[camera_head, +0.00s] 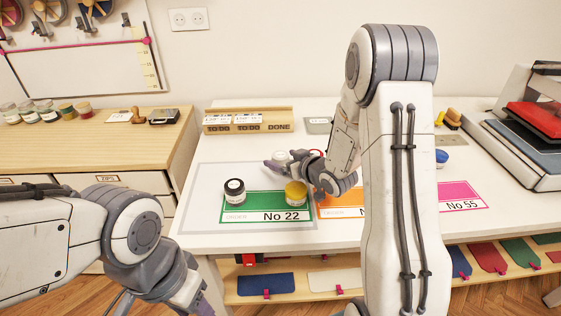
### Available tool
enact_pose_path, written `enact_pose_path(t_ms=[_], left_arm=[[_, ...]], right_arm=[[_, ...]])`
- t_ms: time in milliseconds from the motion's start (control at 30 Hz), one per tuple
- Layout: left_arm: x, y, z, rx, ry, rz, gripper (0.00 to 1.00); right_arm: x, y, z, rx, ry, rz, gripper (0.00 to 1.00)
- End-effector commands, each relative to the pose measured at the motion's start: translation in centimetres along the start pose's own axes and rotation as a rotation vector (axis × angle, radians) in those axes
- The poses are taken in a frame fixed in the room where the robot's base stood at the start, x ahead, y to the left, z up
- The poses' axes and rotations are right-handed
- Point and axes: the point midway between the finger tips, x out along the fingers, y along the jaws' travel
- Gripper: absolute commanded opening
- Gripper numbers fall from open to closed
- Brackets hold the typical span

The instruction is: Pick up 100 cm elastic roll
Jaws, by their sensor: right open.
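I cannot tell for sure which item is the 100 cm elastic roll; no length label is readable. A dark-lidded jar-like item (234,191) and a yellow round item (296,193) stand on the green No 22 card (262,212). A small whitish item (280,156) sits just behind the fingers of my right gripper (290,164). That gripper is open, low over the white table behind the yellow item, with nothing seen in it. My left gripper (198,302) is at the bottom edge, left of the table, partly cut off; its jaws are unclear.
My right arm hides much of the orange card (337,204). A pink No 55 card (462,196) and blue round item (441,157) lie right of it. A wooden TO DO/DONE rack (247,121) stands behind. A press-like machine (535,125) fills the right. Several jars (48,111) line the wooden cabinet.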

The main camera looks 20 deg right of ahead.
Motion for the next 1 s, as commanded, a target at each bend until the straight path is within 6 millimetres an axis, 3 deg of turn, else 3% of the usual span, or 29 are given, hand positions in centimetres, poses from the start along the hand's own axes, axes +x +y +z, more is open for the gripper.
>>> enact_pose_path(t_ms=[133, 400, 633, 1000], left_arm=[[-0.2, 0.0, 0.0, 0.000, 0.000, 0.000, 0.50], [-0.2, 0.0, 0.0, 0.000, 0.000, 0.000, 0.50], [-0.2, 0.0, 0.0, 0.000, 0.000, 0.000, 0.50], [-0.2, 0.0, 0.0, 0.000, 0.000, 0.000, 0.50]], right_arm=[[1.7, 0.0, 0.0, 0.000, -0.002, -0.001, 0.98], [2.0, 0.0, 0.0, 0.001, -0.001, 0.001, 0.98], [2.0, 0.0, 0.0, 0.001, -0.001, 0.001, 0.10], [1.8, 0.1, -0.5, 0.000, 0.002, 0.001, 0.08]])
